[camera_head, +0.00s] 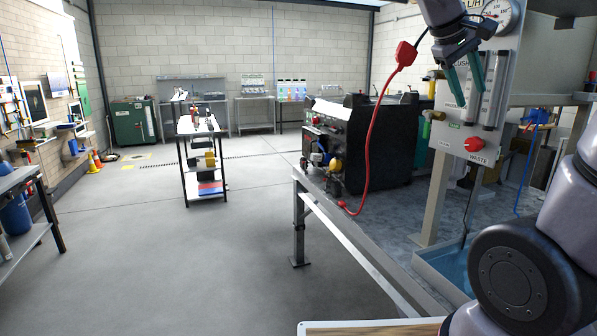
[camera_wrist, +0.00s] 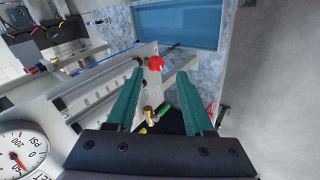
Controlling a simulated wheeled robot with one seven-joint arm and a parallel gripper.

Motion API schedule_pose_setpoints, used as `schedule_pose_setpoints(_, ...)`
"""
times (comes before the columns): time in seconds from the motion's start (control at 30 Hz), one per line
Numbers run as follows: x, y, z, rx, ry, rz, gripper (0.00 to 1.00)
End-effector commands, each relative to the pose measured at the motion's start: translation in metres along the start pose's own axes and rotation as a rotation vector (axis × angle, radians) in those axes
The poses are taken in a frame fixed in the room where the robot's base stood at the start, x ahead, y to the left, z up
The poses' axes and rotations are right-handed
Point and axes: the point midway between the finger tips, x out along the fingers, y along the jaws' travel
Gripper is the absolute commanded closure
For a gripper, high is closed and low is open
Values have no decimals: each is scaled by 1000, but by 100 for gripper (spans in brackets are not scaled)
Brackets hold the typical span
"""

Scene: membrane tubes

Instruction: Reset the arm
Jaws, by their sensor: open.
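My gripper (camera_head: 464,84) is at the upper right of the head view, in front of the grey panel (camera_head: 447,140) with tubes on it. Its two teal fingers point down and stand apart, with nothing held between them. In the wrist view my gripper (camera_wrist: 168,82) shows both fingers spread, with a red knob (camera_wrist: 155,63) and a brass fitting (camera_wrist: 149,114) seen beyond and between them. Part of my arm fills the right edge of the head view.
A pressure gauge (camera_head: 497,14) tops the panel. A red hose (camera_head: 371,130) hangs left of my gripper near a black machine (camera_head: 381,150) on the bench. A blue tray (camera_head: 447,262) lies below the panel. The floor (camera_head: 190,270) at left is open.

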Motion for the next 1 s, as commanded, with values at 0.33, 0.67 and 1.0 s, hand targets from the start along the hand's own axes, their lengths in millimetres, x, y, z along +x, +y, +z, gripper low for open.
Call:
schedule_pose_setpoints(0.33,-30,-101,70,482,182,-615,48)
schedule_pose_setpoints(0.67,-50,-123,73,697,265,-793,48)
schedule_pose_setpoints(1.0,-50,-123,72,695,264,-794,48)
